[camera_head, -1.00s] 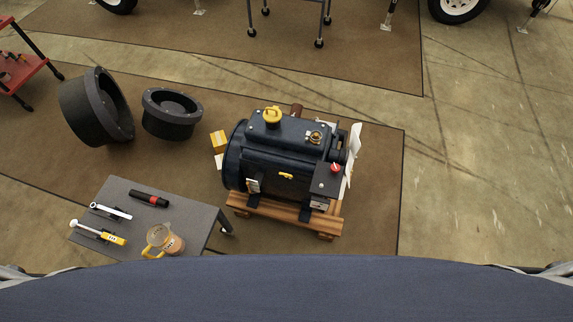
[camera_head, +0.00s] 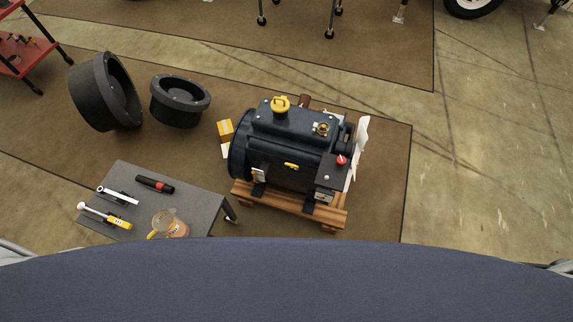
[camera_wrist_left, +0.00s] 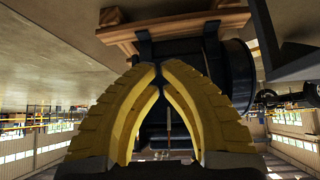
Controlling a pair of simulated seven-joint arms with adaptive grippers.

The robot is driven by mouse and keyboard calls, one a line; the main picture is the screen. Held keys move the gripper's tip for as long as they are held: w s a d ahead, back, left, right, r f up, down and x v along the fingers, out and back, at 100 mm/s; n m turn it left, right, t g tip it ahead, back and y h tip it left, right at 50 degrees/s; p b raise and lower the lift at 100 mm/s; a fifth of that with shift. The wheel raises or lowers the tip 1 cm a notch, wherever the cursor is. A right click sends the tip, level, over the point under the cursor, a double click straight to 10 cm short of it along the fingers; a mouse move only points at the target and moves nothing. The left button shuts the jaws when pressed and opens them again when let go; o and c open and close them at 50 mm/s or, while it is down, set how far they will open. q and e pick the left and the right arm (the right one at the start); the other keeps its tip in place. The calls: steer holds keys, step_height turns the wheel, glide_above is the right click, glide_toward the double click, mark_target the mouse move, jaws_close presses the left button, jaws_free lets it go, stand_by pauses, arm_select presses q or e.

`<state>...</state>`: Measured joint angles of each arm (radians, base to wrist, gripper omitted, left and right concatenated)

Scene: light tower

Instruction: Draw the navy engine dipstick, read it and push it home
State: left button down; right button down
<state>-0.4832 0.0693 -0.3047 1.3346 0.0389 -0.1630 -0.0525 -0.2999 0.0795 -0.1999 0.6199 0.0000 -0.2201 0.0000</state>
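The navy engine (camera_head: 285,145) sits on a wooden cradle (camera_head: 285,207) in the middle of the head view. A small yellow piece (camera_head: 291,165) shows on its near side; I cannot tell if it is the dipstick's handle. A yellow cap (camera_head: 281,104) and a brass-coloured fitting (camera_head: 322,128) are on top, and a red cap (camera_head: 341,160) is at the right end. In the left wrist view my left gripper (camera_wrist_left: 160,68) has its yellow fingertips nearly together, with nothing seen held between them. The engine and cradle (camera_wrist_left: 172,28) appear upside down beyond it. My right gripper is out of view.
A grey table (camera_head: 188,205) at left holds a black-and-red tool (camera_head: 155,184), a wrench (camera_head: 118,195), a yellow-handled tool (camera_head: 103,215) and a jug (camera_head: 168,223). Two black round housings (camera_head: 104,92) stand behind it. A yellow-and-white box (camera_head: 225,138) is left of the engine.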

arm_select(q)
steer(key=w+d+r+t+h, duration=0.1)
steer(key=w+d+r+t, duration=0.3)
steer(key=r, duration=0.7)
steer(key=w+r+t+h, duration=0.1)
steer(key=w+r, duration=0.5)
steer(key=r, duration=0.5)
steer(key=w+d+r+t+h, duration=0.1)
steer(key=w+d+r+t, duration=0.3)
steer(key=r, duration=0.7)
steer(key=w+d+f, duration=0.1)
steer(key=w+f, duration=0.1)
steer(key=w, duration=0.3)
steer(key=w+d+f+g, duration=0.1)
steer(key=w+f, duration=0.2)
steer(key=w, duration=0.3)
steer(key=shift+w+d, duration=0.3)
steer(key=shift+d, duration=0.1)
